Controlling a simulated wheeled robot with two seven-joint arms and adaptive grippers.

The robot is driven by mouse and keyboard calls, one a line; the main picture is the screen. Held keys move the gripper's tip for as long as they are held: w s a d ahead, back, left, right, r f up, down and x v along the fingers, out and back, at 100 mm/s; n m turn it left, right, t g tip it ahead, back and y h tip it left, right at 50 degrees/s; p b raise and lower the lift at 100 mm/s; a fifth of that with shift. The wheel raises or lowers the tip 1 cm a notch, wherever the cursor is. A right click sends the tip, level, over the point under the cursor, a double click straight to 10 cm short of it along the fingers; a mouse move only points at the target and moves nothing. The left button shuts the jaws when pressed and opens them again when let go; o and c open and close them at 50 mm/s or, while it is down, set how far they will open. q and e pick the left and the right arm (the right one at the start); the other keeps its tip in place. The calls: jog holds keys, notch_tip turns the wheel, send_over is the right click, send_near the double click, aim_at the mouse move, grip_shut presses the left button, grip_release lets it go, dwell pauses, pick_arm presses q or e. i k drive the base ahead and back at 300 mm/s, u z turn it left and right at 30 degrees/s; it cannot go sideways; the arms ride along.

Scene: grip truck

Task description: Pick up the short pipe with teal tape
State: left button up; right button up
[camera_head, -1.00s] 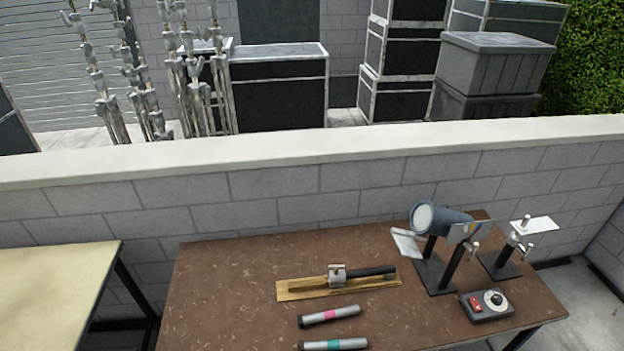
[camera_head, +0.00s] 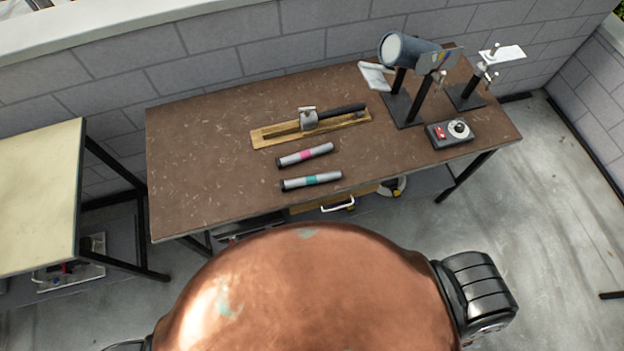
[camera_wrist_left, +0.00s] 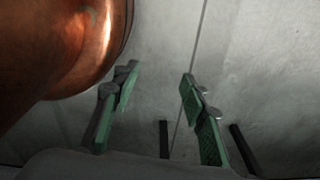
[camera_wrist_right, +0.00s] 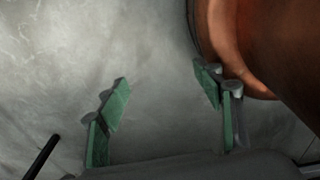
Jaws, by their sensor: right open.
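The short pipe with teal tape (camera_head: 312,181) is a silver tube with dark ends and a teal band. It lies on the brown table (camera_head: 200,190) near its front edge. A similar pipe with pink tape (camera_head: 305,155) lies just behind it. My left gripper (camera_wrist_left: 157,92) shows in the left wrist view, its green-padded fingers apart with nothing between them. My right gripper (camera_wrist_right: 160,95) shows in the right wrist view, also spread and empty. Both are over grey floor, away from the table. Neither gripper shows in the head view.
Behind the pipes is a wooden board with a clamp and dark rod (camera_head: 310,122). A lamp-like cylinder on stands (camera_head: 408,52) and a control box with a dial (camera_head: 450,133) are at the right. A pale table (camera_head: 40,190) stands left. A block wall runs behind.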

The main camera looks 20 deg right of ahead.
aim_at(313, 179)
jog(key=u, duration=1.85)
jog(key=k, duration=0.9)
jog(key=z, duration=0.7)
